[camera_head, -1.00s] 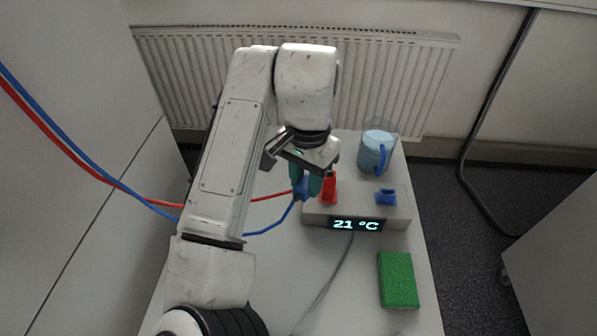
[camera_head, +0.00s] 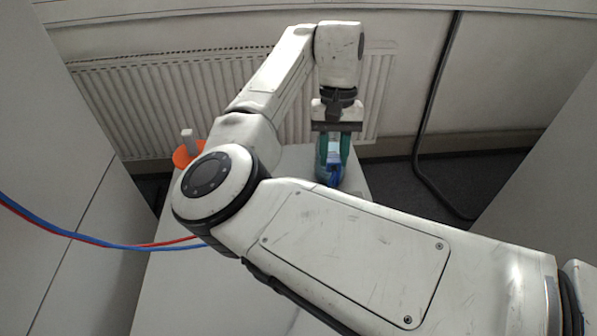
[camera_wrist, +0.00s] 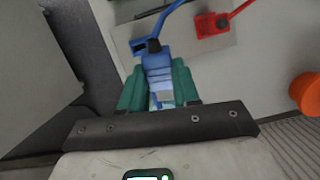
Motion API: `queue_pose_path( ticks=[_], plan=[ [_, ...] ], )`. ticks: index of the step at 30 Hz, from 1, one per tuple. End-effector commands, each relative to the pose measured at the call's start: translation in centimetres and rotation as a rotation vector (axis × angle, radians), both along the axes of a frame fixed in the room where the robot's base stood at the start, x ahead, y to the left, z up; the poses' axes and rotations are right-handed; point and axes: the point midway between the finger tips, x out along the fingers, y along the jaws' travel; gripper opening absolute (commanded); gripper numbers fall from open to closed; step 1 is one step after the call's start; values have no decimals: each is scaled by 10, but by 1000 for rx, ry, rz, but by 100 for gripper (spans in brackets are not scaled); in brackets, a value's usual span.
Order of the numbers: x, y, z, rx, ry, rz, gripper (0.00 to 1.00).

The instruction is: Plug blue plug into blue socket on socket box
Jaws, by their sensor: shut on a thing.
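In the wrist view, my gripper (camera_wrist: 160,90) has its green fingers shut on the blue plug (camera_wrist: 158,63). The blue cable runs from the plug's dark end to the upper right. The blue socket (camera_wrist: 139,46) has a dark opening and sits just left of the plug's cable end, on the pale socket box (camera_wrist: 190,50). The plug looks apart from the opening, but the gap in depth cannot be told. In the head view, my gripper (camera_head: 334,158) is beyond my arm, with blue and light blue between its fingers.
A red plug (camera_wrist: 212,24) with its red cable sits on the box, right of the blue socket. An orange object (camera_wrist: 305,92) stands at the right; it also shows in the head view (camera_head: 184,155). A radiator (camera_head: 170,105) is behind the table (camera_head: 190,290).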

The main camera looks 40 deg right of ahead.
Motion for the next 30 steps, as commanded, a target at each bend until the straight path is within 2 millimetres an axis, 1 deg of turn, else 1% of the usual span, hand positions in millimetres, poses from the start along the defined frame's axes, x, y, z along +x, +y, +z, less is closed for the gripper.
queue_pose_path(
  ticks=[1, 3, 5, 9, 12, 16, 23, 30],
  plan=[
    [-2, -18, 13, 29, 28, 72, 0],
    [-5, -35, 22, 62, 79, 203, 0],
    [-9, -49, 30, 83, 128, 320, 0],
    [-14, -68, 46, 108, 240, 597, 0],
    [-17, -78, 55, 106, 318, 783, 0],
    [-19, -87, 64, 90, 415, 1013, 0],
    [-22, -96, 75, 29, 541, 1326, 0],
    [-23, -98, 86, -131, 728, 1766, 0]
  ],
)
